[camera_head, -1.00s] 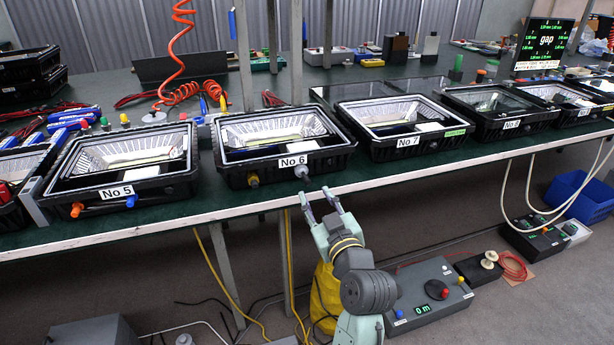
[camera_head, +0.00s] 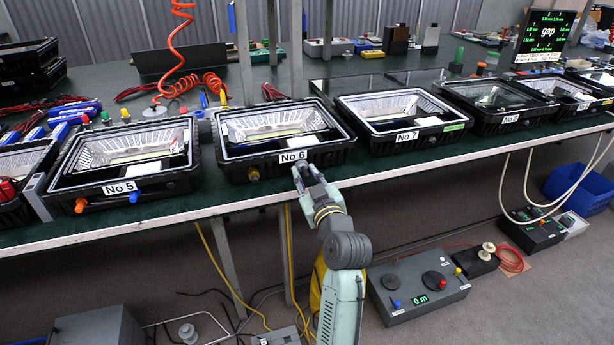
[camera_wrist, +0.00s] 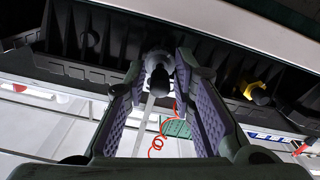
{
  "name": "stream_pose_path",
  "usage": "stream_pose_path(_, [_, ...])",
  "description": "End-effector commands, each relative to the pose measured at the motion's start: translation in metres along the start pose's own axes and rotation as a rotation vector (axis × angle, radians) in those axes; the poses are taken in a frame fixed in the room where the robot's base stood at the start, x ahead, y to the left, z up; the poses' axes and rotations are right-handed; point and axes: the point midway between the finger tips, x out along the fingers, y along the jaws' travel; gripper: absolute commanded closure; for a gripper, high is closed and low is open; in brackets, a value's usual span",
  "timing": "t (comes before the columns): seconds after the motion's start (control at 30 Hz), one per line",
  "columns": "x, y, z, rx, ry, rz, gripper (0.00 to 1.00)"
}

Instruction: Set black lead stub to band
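The No 6 housing (camera_head: 229,172) is a black-rimmed floodlight on the bench edge. Its black lead stub (camera_wrist: 157,75) is a short dark cylinder on the front wall, seen in the wrist view. In the head view my gripper hides that stub. My gripper (camera_head: 306,175) reaches up to the front of No 6, just below the label. In the wrist view my gripper (camera_wrist: 159,88) has its purple-padded fingers apart, one on each side of the stub. Whether the pads touch it is unclear. I cannot make out a band on the stub.
A yellow stub (camera_head: 253,175) on No 6 is left of my gripper; it also shows in the wrist view (camera_wrist: 255,91). Housings No 5 (camera_head: 70,197) and No 7 (camera_head: 372,142) stand on either side. A grey control box (camera_head: 420,290) lies on the floor.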

Motion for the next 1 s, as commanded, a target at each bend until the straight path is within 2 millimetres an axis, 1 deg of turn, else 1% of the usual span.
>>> stream_pose_path(0.03, [-0.0001,0.0,0.0,0.0,0.0,0.0,0.82])
stream_pose_path(0.3, [-0.0002,0.0,0.0001,0.0,0.0,0.0,1.0])
stream_pose_path(0.9, [-0.0002,-0.0003,0.0002,0.001,0.0,-0.001,1.0])
stream_pose_path(1.0, [-0.0035,-0.0009,0.0022,0.0,0.0,-0.001,1.0])
